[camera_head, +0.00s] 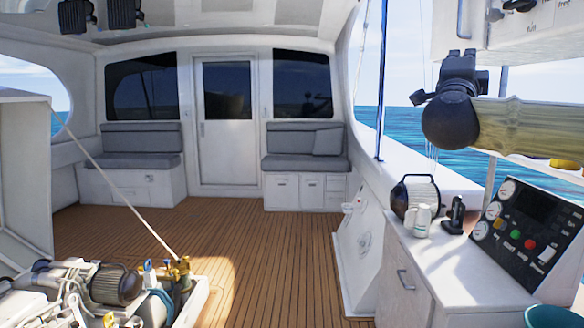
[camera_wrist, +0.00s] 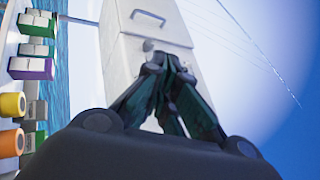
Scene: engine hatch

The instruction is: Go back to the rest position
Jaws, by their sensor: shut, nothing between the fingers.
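My gripper (camera_wrist: 165,66) shows in the wrist view with its dark fingers drawn together at the tips, shut and empty. Past the fingertips is a white box-like cabinet with a metal handle (camera_wrist: 148,17), and the fingers hide part of it. In the head view my arm is raised at the upper right, above the white console counter (camera_head: 465,270). The fingers cannot be made out in that view.
An open engine hatch with an engine (camera_head: 115,285) is at lower left. Wooden deck (camera_head: 270,250) is clear. Coloured blocks (camera_wrist: 32,68) line the wrist view's left.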

